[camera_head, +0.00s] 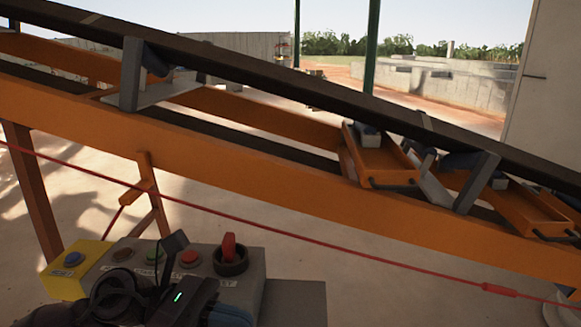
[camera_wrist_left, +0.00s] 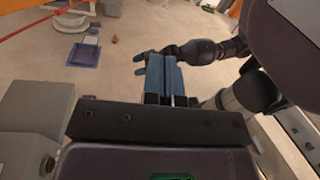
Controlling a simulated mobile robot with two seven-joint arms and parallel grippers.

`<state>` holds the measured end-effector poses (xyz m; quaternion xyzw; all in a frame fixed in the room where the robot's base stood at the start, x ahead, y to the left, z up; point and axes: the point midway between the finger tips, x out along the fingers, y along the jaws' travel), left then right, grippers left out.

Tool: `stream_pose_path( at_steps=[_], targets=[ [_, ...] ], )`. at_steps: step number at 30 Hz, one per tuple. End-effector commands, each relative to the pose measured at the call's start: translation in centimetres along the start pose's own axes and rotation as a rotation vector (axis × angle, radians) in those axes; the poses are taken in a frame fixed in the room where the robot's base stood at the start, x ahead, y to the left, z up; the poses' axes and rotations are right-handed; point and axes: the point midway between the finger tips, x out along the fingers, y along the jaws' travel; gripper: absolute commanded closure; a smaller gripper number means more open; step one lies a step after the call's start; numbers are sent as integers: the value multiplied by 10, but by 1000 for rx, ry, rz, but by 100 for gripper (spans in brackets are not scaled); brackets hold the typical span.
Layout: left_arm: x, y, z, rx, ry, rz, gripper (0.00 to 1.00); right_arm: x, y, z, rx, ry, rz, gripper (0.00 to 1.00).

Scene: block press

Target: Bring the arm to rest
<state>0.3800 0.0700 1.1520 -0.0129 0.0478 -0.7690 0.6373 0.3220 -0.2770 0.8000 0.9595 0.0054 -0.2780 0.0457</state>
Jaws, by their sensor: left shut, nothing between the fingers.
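My left arm enters at the lower left of the head view, with the left gripper (camera_head: 172,243) in front of the control box. The left wrist view shows the left gripper's blue-grey fingers (camera_wrist_left: 161,76) together, with nothing between them. Behind these fingers in the wrist view is another dark arm of mine, reaching in from the right. Its end (camera_wrist_left: 143,62) is partly covered by the left fingers, and I cannot tell how its jaws stand. The right arm does not show in the head view.
The control box (camera_head: 250,277) carries several buttons and a red rotary switch (camera_head: 229,250); its left end is yellow. A red cord (camera_head: 330,243) runs across behind it. An orange conveyor frame (camera_head: 250,180) slopes beyond. A grey block-like housing (camera_wrist_left: 38,105) is left in the wrist view.

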Motion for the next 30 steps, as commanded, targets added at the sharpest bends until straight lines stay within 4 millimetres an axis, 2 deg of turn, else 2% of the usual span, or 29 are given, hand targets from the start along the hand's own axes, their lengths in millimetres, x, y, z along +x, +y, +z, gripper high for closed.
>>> stream_pose_path(
  at_steps=[2,6,8,11,14,15,19,24,27,28,30],
  targets=[
    [-5,10,0,-204,-190,77,100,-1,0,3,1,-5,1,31],
    [-28,32,-8,-561,-518,202,100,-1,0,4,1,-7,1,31],
    [-42,42,-18,-718,-660,252,100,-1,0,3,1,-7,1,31],
    [-70,56,-44,-977,-905,330,100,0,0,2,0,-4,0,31],
    [-100,64,-83,-1232,-1157,403,100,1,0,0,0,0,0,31],
    [-112,64,-102,-1332,-1263,429,100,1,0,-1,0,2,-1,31],
    [-147,53,-172,-1637,-1612,503,100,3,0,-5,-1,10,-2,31],
    [-173,14,-264,-1951,-2053,564,100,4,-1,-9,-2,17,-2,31],
    [-178,-14,-308,-2076,-2278,581,100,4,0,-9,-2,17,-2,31],
    [-179,-22,-318,2030,2252,-561,100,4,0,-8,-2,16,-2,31],
    [-179,-38,-338,1928,2191,-522,100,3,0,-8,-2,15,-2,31]
  ],
)
